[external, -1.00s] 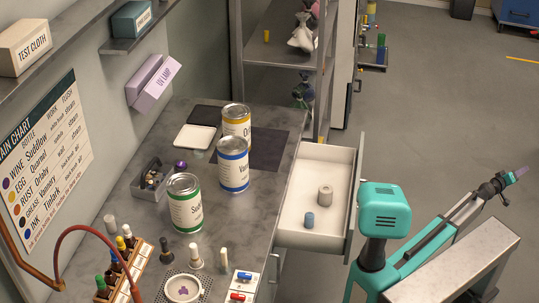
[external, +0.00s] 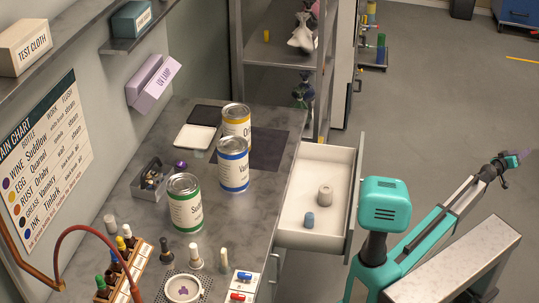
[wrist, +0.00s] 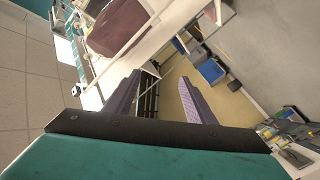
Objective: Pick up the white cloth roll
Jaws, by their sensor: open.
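The white cloth roll (external: 325,195) is a short off-white cylinder with a hole in its top. It stands upright in the open white drawer (external: 328,160), beside a smaller blue roll (external: 309,219). My gripper (external: 518,157) is far to the right of the drawer, out over the floor and pointing away from the drawer. In the wrist view its two purple fingers (wrist: 160,88) are spread apart with nothing between them. The white cloth roll cannot be made out in the wrist view.
The grey bench (external: 225,235) left of the drawer holds several paint cans, including a blue-banded can (external: 233,165), plus bottles and small tools. A shelf unit (external: 285,55) stands behind the drawer. The floor (external: 440,110) around my gripper is clear.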

